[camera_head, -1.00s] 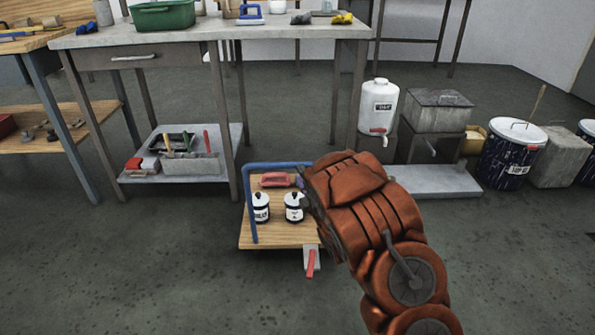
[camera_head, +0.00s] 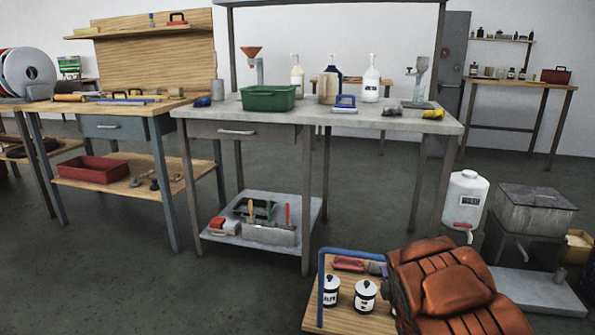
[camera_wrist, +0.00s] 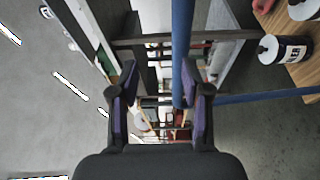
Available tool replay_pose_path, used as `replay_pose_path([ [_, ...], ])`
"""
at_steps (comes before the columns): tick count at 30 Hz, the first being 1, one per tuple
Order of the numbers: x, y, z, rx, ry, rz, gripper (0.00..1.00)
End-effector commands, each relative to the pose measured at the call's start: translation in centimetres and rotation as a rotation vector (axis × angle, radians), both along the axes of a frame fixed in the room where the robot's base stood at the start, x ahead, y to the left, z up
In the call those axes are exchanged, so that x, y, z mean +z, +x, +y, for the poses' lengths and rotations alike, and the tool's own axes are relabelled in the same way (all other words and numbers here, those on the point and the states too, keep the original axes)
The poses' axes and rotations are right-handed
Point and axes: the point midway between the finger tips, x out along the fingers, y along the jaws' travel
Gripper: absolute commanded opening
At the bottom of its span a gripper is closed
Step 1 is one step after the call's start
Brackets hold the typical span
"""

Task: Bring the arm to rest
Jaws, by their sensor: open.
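My arm shows at the bottom right of the head view as an orange-brown padded sleeve, beside the cart. In the wrist view my gripper (camera_wrist: 160,100) has its two dark fingers spread apart, with nothing held between them. A blue rail (camera_wrist: 183,45) runs past near the right-hand finger; I cannot tell how close it is or whether they touch. In the head view the gripper's fingers are not clearly visible. The low wooden cart (camera_head: 313,312) with its blue handle stands just left of my arm.
Two white cans with dark lids, one of them here (camera_head: 331,291), stand on the cart, with a red-handled tool (camera_head: 348,263) behind them. A grey workbench (camera_head: 350,115) holds a green tub (camera_head: 268,98) and bottles. A white jug (camera_head: 464,200) stands at right. Floor at front left is clear.

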Motion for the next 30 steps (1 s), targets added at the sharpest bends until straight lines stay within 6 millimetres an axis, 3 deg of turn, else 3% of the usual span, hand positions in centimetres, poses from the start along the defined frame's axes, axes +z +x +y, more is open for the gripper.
replay_pose_path([
  [1,3.0,0.0,-0.4,-0.024,0.030,0.036,0.47],
  [8,8.2,-1.7,-2.0,-0.154,0.196,0.230,0.47],
  [14,12.5,-4.6,-2.6,-0.279,0.357,0.390,0.47],
  [23,19.2,-11.4,-1.8,-0.480,0.609,0.613,0.47],
  [30,24.7,-18.5,0.3,-0.646,0.800,0.785,0.47],
])
